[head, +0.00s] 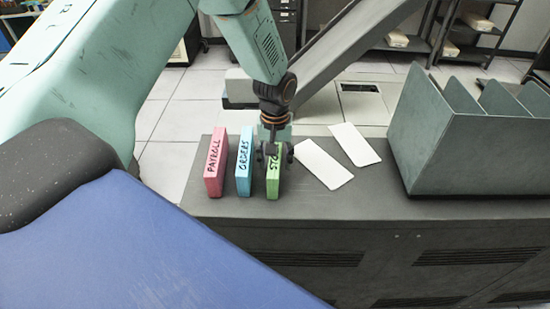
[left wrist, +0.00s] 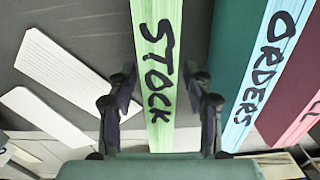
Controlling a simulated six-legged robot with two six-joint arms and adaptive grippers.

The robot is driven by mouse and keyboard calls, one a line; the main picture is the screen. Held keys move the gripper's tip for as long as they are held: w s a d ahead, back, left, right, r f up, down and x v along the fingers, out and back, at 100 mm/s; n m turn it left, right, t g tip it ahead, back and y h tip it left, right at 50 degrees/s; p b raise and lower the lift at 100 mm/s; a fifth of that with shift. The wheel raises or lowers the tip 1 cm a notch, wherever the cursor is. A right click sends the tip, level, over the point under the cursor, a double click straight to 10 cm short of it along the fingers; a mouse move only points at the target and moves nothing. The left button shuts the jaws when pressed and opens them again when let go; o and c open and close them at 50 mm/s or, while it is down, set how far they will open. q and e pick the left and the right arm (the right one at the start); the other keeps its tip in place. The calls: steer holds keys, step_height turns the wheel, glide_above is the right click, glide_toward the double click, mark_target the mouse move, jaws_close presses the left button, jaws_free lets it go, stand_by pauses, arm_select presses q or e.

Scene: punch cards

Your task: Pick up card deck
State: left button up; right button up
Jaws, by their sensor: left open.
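Three card decks stand in a row on the dark cabinet top: a pink one marked PAYROLL (head: 215,162), a blue one marked ORDERS (head: 244,162) and a green one marked STOCK (head: 273,178). My left gripper (head: 274,155) is at the green deck and hides part of its label. In the left wrist view the open fingers (left wrist: 160,90) are on either side of the green deck (left wrist: 158,50), with a gap on each side. The blue deck (left wrist: 265,65) and part of the pink deck (left wrist: 302,122) also show there. My right gripper is not in view.
Two loose white cards (head: 323,163) (head: 355,144) lie flat right of the green deck. A grey-green divided rack (head: 440,150) stands at the right of the cabinet top (head: 345,203). The blue deck is close beside the green one.

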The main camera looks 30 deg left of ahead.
arm_select(q)
steer(key=shift+w+a+f, duration=0.1)
steer(key=shift+w+f, duration=0.25)
steer(key=shift+f, duration=0.5)
steer(key=shift+s+r, duration=0.25)
steer(key=shift+s, duration=0.15)
steer(key=shift+c, duration=0.3)
steer(key=shift+s, duration=0.15)
steer(key=shift+c, duration=0.9)
steer(key=shift+w+f, duration=0.25)
steer(key=shift+w, duration=0.25)
steer(key=c, duration=0.6)
steer(key=shift+s+r, duration=0.1)
steer(key=shift+s, duration=0.1)
jaws_close()
steer(key=shift+s+r, duration=0.1)
steer(key=shift+r, duration=0.05)
